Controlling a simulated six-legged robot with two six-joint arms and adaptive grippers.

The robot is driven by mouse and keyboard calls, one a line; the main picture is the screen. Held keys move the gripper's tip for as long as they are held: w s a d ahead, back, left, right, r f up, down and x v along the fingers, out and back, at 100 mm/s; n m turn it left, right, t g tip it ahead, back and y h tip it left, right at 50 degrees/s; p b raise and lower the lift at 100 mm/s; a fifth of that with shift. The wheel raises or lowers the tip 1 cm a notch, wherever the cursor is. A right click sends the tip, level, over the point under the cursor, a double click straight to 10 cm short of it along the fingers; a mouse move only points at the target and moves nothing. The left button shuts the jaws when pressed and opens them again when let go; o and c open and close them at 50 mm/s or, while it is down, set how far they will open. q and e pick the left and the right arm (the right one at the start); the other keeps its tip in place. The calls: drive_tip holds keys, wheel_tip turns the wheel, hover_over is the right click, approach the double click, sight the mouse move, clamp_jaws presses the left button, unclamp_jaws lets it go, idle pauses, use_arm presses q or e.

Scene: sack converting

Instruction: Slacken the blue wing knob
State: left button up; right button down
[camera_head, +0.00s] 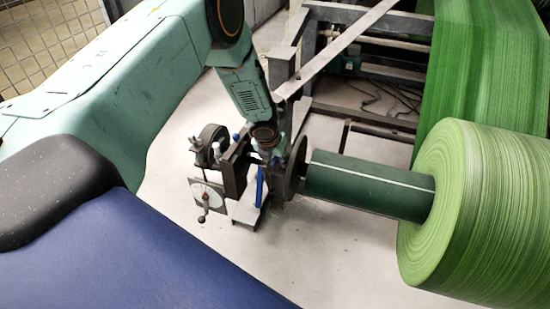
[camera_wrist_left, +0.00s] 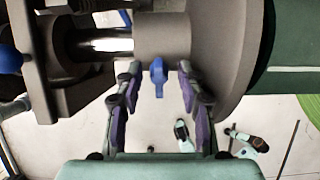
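The blue wing knob (camera_wrist_left: 157,79) stands on a grey collar (camera_wrist_left: 162,37) around a shaft in the left wrist view. My left gripper (camera_wrist_left: 158,69) is open, with one purple-padded finger on each side of the knob. Gaps show between the pads and the knob, so it is not gripped. In the head view my left wrist (camera_head: 265,136) is over the shaft stand beside the dark flange disc (camera_head: 291,168). The knob cannot be clearly made out there. My right gripper is in neither view.
A green core tube (camera_head: 368,185) runs from the flange to a large green roll (camera_head: 480,215). A dial plate with a crank (camera_head: 208,196) and a blue bar (camera_head: 259,187) are at the stand's front. Another blue part (camera_wrist_left: 10,59) is at the wrist view's left. Bare floor (camera_head: 330,255) lies in front.

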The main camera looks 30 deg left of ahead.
use_arm(q)
clamp_jaws()
idle(0.4)
